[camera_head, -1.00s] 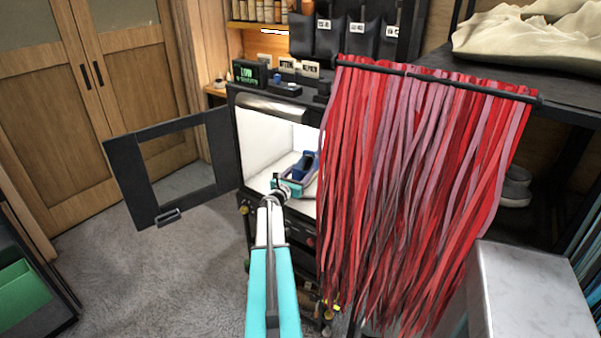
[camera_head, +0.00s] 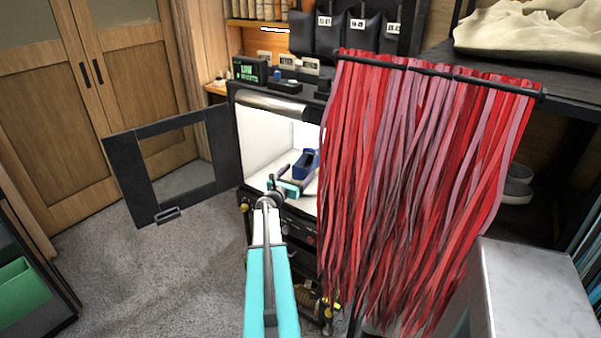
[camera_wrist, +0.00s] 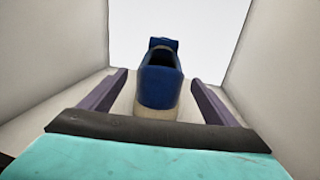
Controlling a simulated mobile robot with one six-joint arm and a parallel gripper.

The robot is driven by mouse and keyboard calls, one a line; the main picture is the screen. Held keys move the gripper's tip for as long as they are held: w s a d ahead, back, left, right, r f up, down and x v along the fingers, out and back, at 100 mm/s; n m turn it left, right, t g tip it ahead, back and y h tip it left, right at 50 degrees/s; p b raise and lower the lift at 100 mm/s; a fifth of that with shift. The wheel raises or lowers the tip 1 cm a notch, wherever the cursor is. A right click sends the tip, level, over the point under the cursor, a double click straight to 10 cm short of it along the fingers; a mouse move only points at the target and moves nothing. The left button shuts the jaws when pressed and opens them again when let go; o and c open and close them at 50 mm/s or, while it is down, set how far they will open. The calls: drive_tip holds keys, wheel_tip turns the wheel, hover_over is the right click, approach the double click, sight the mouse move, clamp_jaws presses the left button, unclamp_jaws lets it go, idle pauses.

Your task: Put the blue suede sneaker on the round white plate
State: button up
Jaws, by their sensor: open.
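The blue suede sneaker (camera_head: 306,164) is inside the bright white interior of a box, past my gripper (camera_head: 297,178). In the wrist view the sneaker (camera_wrist: 160,92) stands upright, its heel toward me, centred between the two dark purple fingers of my gripper (camera_wrist: 160,84). The fingers are open, with a gap on both sides of the shoe. The sneaker rests on a pale surface; I cannot tell whether this is the round white plate or the box floor. The red strip curtain hides the box's right part in the head view.
The white-lined box (camera_head: 262,140) has its framed door (camera_head: 125,168) swung open to the left. Red hanging strips (camera_head: 425,180) stand close on the right. A grey metal block (camera_head: 530,295) is at the lower right. Grey carpet (camera_head: 150,275) is clear at left.

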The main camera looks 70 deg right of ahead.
drive_tip(key=w+a+b, duration=0.1)
drive_tip(key=a+b, duration=0.1)
drive_tip(key=a, duration=0.9)
drive_tip(key=shift+w, duration=0.1)
idle(0.5)
